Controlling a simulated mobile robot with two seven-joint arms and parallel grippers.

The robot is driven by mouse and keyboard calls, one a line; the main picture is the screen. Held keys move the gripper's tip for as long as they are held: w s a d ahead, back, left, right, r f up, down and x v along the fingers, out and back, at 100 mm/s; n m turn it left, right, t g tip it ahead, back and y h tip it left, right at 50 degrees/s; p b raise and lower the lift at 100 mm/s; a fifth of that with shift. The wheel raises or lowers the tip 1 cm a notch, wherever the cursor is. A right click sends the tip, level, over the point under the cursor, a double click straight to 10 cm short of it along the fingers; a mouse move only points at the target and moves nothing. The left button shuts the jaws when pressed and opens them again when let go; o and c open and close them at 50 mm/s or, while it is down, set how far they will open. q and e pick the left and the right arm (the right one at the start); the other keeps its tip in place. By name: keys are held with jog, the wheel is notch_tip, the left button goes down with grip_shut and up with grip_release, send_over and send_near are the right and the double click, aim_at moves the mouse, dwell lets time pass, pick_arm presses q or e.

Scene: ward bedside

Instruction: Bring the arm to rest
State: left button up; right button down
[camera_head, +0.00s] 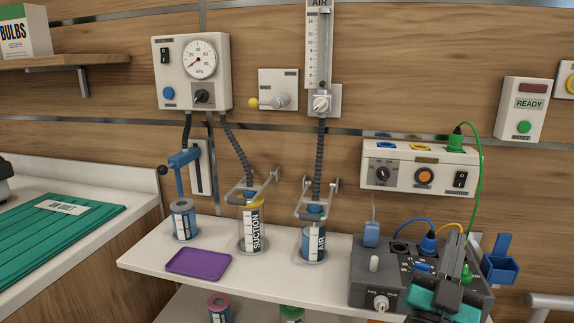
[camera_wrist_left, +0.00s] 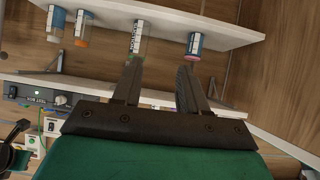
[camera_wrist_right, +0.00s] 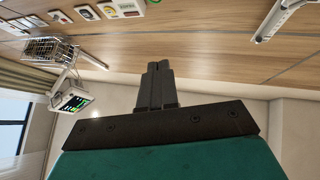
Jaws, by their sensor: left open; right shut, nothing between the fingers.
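My right gripper (camera_head: 456,243) shows at the lower right of the head view, with its teal body low and its dark fingers pointing up. It overlaps the grey socket box (camera_head: 376,272) in the picture; whether they touch I cannot tell. In the right wrist view my right gripper (camera_wrist_right: 157,66) is shut and empty, with wall beyond its tips. My left gripper (camera_wrist_left: 160,66) is open and empty in the left wrist view, with a white shelf and labelled canisters beyond its fingers. The left gripper is out of the head view.
The white shelf (camera_head: 140,262) holds a purple tray (camera_head: 199,263), a suction canister (camera_head: 252,232) and an air canister (camera_head: 313,243). A blue holder (camera_head: 500,267) is beside my right gripper. A green cable (camera_head: 481,170) hangs close by. A monitor (camera_wrist_right: 73,101) appears in the right wrist view.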

jog(key=s+a+f+n+g+y+p, duration=0.1)
jog(key=s+a+f+n+y, duration=0.1)
jog(key=a+f+n+y, duration=0.5)
jog(key=s+a+f+n+y, duration=0.1)
jog(key=a+f+n+y, duration=0.1)
jog(key=f+n+y, duration=0.55)
pick_arm(q)
jog(key=shift+s+a+f+y+p, duration=0.15)
jog(key=shift+a+f+y, duration=0.05)
jog(key=shift+a+f, duration=0.35)
jog(key=shift+s+a+f+y+p, duration=0.2)
jog(key=shift+a+f, duration=0.2)
jog(key=shift+a, duration=0.25)
pick_arm(e)
jog(key=s+f+m+g, duration=0.1)
jog(key=s+f+g, duration=0.3)
jog(key=f, duration=0.5)
jog(key=s+d+f+m+g+y, duration=0.1)
jog(key=s+f+m+g, duration=0.1)
jog(key=s+f+g, duration=0.3)
notch_tip(320, 180, down, 4)
jog(key=s, duration=0.2)
jog(key=shift+s+d+f, duration=0.15)
jog(key=shift+s+d, duration=0.1)
jog(key=shift+s, duration=0.05)
jog(key=shift+m+y, duration=0.25)
